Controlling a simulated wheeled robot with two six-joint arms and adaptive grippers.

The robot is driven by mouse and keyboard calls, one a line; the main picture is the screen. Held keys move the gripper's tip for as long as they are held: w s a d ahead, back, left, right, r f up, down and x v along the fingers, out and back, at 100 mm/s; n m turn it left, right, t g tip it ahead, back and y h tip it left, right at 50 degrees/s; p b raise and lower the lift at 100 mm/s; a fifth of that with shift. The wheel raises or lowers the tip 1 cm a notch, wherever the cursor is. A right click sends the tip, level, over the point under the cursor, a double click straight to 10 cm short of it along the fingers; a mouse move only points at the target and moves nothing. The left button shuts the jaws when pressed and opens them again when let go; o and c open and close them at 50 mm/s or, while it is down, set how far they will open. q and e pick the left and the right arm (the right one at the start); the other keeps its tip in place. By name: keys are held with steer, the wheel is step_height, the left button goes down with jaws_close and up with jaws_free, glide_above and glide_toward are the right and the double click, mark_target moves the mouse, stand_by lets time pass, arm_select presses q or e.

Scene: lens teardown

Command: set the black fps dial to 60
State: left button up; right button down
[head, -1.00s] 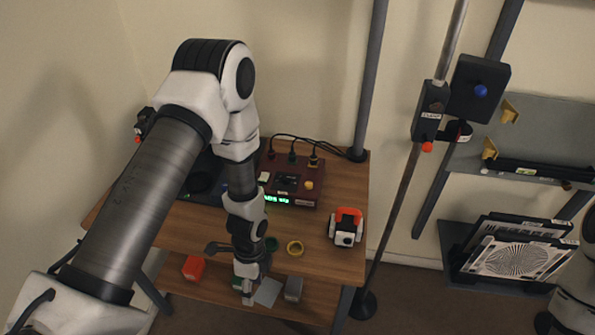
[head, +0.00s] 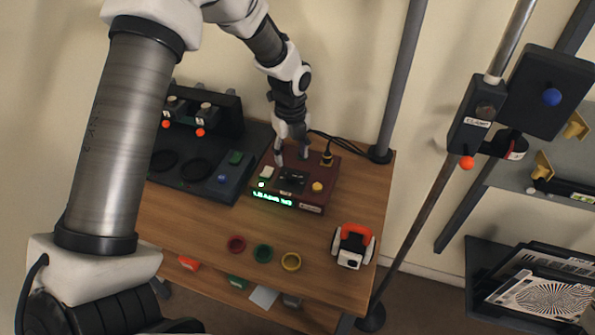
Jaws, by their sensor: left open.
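The dark red control box (head: 285,201) stands at the back of the wooden table, with a lit green display on its front whose text I cannot read surely. A black part (head: 291,182) on its top looks like the fps dial; its markings are too small to read. My left gripper (head: 291,161) points down over the back of the box, just behind the black part. Its fingers are apart with nothing between them. I cannot tell whether they touch the box. My right gripper is out of view.
Cables run behind the box. Red (head: 236,244), green (head: 263,253) and yellow (head: 290,261) rings and an orange-white device (head: 352,245) lie in front. A dark station (head: 225,181) stands left.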

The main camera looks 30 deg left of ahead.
mark_target(292, 175)
arm_select(q)
step_height(292, 175, down, 7)
steer(key=shift+f+p, duration=0.1)
steer(key=shift+p, duration=0.3)
steer(key=shift+s, duration=0.1)
jaws_close()
